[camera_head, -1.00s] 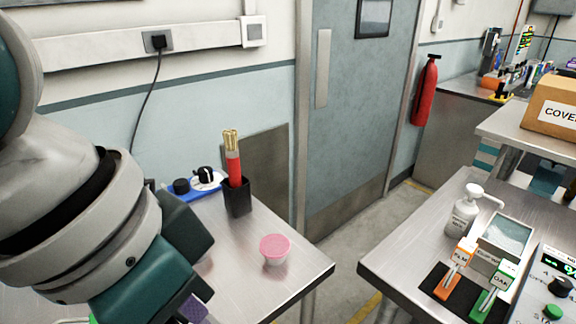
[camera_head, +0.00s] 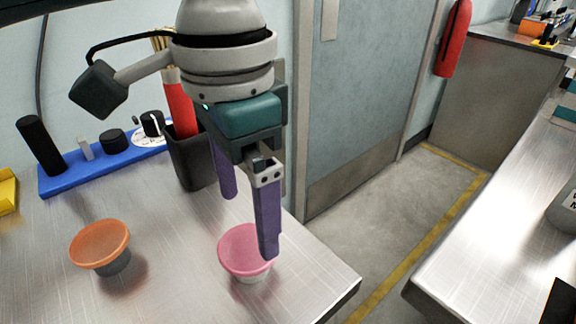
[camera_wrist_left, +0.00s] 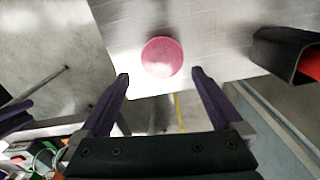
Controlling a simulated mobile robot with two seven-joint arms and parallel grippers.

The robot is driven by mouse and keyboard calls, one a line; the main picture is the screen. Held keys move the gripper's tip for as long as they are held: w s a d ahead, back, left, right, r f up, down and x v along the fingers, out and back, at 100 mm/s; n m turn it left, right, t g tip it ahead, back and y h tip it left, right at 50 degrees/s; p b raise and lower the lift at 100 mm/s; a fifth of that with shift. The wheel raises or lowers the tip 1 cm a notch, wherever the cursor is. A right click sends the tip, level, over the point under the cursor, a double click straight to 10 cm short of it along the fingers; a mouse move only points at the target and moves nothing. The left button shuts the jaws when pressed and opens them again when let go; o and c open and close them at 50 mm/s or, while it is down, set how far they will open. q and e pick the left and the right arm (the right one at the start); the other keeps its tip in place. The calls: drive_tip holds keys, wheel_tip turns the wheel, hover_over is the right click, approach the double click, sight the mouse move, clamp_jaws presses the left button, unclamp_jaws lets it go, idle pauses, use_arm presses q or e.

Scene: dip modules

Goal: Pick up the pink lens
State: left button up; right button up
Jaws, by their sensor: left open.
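The pink lens (camera_head: 243,250) is a round pink disc on a small pale cup-like stand near the table's front right corner. In the left wrist view the pink lens (camera_wrist_left: 162,57) lies a little beyond the fingertips, centred between them. My left gripper (camera_head: 248,222) is open and points down over the lens, with one purple finger in front of part of it. The left wrist view shows both fingers (camera_wrist_left: 160,75) spread apart and nothing between them. I cannot tell whether a finger touches the lens.
An orange lens (camera_head: 100,243) on a dark stand is left of the pink one. A black holder (camera_head: 192,160) with a red item stands close behind my left gripper. A blue rack (camera_head: 75,178) lies at the back left. The table edge is near the lens.

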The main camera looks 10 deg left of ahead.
sight(247, 245)
use_arm(q)
drive_tip(key=f, duration=0.5)
drive_tip(key=shift+a, duration=0.25)
drive_tip(key=c, duration=1.1)
